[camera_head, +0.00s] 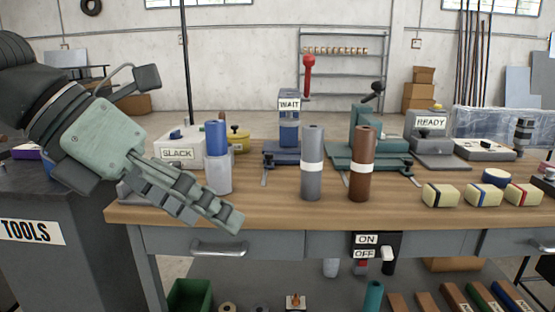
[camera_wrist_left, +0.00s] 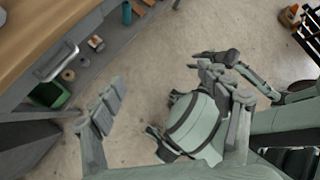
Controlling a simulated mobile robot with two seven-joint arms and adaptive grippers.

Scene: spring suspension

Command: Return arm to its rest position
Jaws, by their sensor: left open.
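My left gripper (camera_head: 229,217) reaches in from the left in the head view, tilted down to the right. Its fingers are seen edge-on over the front left of the workbench (camera_head: 270,214). In the left wrist view, the left gripper (camera_wrist_left: 162,80) has its fingers spread wide apart with nothing between them but floor and my own base beyond. Another pale green arm of mine (camera_wrist_left: 280,118) shows at the right of that view. In the head view no right arm is seen.
White and blue (camera_head: 217,170), grey (camera_head: 312,182) and brown (camera_head: 361,180) cylinders stand on the bench near the left gripper. A SLACK box (camera_head: 178,154) is behind the fingers. A TOOLS cabinet (camera_head: 70,235) stands left. Open floor (camera_wrist_left: 150,40) lies right of the bench in the wrist view.

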